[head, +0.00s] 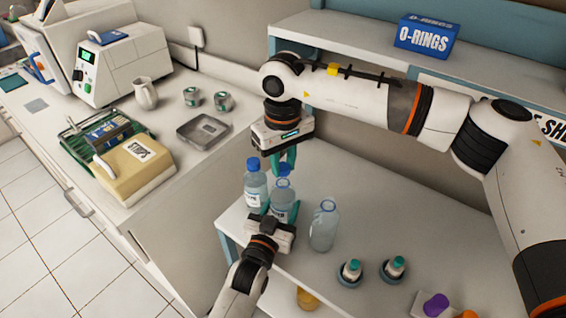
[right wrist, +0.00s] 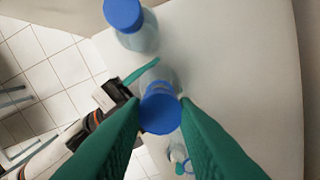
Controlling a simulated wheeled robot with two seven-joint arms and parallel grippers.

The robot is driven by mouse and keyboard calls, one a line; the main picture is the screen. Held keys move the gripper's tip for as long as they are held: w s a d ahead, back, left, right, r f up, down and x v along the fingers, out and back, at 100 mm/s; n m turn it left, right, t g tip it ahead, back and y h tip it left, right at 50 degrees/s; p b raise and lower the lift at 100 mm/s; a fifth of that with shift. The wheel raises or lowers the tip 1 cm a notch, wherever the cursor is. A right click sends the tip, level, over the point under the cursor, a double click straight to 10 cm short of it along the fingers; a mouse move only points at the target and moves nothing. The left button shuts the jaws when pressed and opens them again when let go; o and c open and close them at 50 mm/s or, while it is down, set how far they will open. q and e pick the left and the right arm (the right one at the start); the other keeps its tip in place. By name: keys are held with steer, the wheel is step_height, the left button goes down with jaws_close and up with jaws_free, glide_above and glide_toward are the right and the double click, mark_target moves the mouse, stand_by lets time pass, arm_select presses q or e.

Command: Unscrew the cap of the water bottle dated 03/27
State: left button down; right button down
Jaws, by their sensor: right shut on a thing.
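Two capped water bottles stand side by side on the white shelf. The left one (head: 255,190) is upright with a blue cap. The middle one (head: 284,210) has its blue cap (right wrist: 160,113) between the green fingers of my right gripper (head: 284,163), which is shut on it from above. My left gripper (head: 268,213) reaches in low from the front at the middle bottle's body; one green finger shows beside the bottle in the right wrist view (right wrist: 140,72). Whether it is closed is unclear. The date labels are too small to read.
A clear bottle (head: 324,228) without a visible cap stands to the right. Two small teal-capped vials (head: 350,271) and a purple-topped item (head: 436,304) are near the shelf's front. The shelf surface (head: 400,215) behind them is clear. An O-rings box (head: 424,38) sits on the upper shelf.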

mark_target(283, 167)
arm_select(q)
steer(key=shift+f, duration=0.1)
arm_select(e)
step_height(283, 167, up, 3)
steer(key=shift+r, duration=0.2)
arm_select(q)
steer(key=shift+c, duration=2.4)
jaws_free()
arm_select(e)
steer(key=shift+f+b, duration=0.35)
steer(key=shift+f, duration=0.05)
arm_select(q)
steer(key=v, duration=1.2)
